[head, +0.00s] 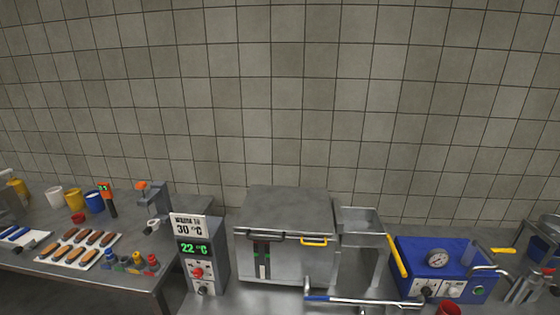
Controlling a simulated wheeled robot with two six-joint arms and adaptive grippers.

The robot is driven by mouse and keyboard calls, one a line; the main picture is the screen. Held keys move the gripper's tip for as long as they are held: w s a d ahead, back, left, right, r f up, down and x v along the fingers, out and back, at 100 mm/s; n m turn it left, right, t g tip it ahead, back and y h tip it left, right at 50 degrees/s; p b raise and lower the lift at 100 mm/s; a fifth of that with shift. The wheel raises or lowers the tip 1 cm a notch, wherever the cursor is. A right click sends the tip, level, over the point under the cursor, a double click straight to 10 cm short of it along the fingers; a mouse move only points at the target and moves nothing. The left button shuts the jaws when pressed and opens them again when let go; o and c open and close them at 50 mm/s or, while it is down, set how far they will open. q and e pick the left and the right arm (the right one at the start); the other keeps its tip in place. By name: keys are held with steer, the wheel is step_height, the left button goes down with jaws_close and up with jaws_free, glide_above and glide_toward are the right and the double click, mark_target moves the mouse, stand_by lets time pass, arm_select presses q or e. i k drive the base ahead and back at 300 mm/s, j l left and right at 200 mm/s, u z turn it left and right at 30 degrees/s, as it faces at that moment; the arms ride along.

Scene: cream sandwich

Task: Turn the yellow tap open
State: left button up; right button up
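Neither of my grippers can be made out in the head view. Several yellow parts show, and I cannot tell for sure which is the tap. A slanted yellow lever (397,257) stands at the left edge of the blue machine (425,259), beside a grey hopper (362,221). A shorter yellow lever (503,250) lies nearly level at the blue machine's right, above a bent metal pipe (490,270). A yellow handle (314,241) is on the front of the large steel box (287,208). Nothing is seen touching any of them.
A grey control box (203,263) reading 22 °C stands left of the steel box. A metal bar with a blue part (350,300) crosses the front. A red cup (449,308) is at the bottom edge. A tray of brown pieces (61,262) lies on the left table.

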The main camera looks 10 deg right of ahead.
mark_target(495, 251)
steer(key=z, duration=1.9)
